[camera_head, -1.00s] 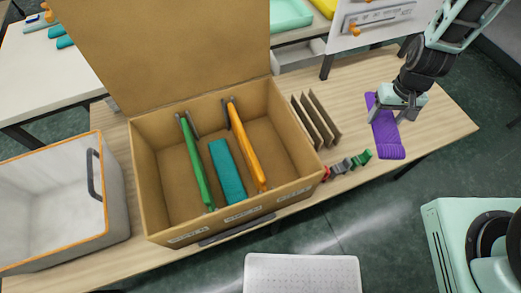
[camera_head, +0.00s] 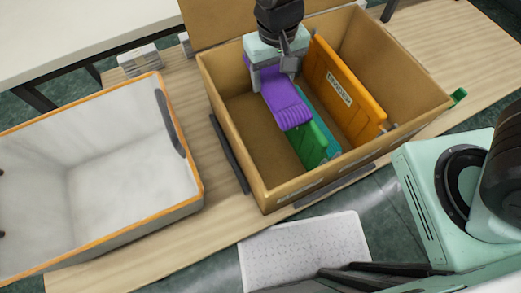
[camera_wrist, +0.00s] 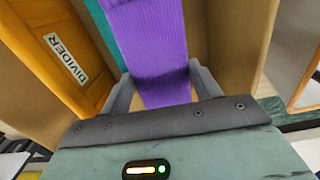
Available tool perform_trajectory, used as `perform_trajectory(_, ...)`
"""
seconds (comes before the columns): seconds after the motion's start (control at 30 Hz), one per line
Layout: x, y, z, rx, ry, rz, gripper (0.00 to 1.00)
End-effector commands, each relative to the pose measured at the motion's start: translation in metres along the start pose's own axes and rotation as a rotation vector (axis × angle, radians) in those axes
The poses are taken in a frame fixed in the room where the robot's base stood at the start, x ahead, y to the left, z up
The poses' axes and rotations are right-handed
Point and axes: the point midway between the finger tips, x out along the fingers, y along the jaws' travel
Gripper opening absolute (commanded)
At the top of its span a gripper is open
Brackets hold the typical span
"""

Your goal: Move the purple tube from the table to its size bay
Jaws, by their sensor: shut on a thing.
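The purple tube (camera_head: 286,106) is held in my gripper (camera_head: 273,76) over the open cardboard box (camera_head: 232,132). In the wrist view the purple tube (camera_wrist: 150,45) lies between the two fingers of my gripper (camera_wrist: 160,82). The left bay's near floor looks empty.
A white bin with an orange rim (camera_head: 185,150) stands left of the box on the wooden table (camera_head: 220,215). A white perforated tray (camera_head: 300,250) is in front. The box's upright lid (camera_head: 215,22) is behind my gripper.

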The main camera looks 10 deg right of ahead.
Motion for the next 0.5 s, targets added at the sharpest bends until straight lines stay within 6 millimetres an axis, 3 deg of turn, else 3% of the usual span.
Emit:
perform_trajectory(0.03,0.010,-0.013,0.006,-0.017,0.002,-0.002,0.41)
perform_trajectory(0.2,0.012,-0.036,0.019,-0.040,0.000,-0.003,0.41)
perform_trajectory(0.37,0.018,-0.044,0.025,-0.045,-0.003,-0.003,0.41)
perform_trajectory(0.5,0.045,-0.043,0.026,-0.044,-0.007,0.000,0.41)
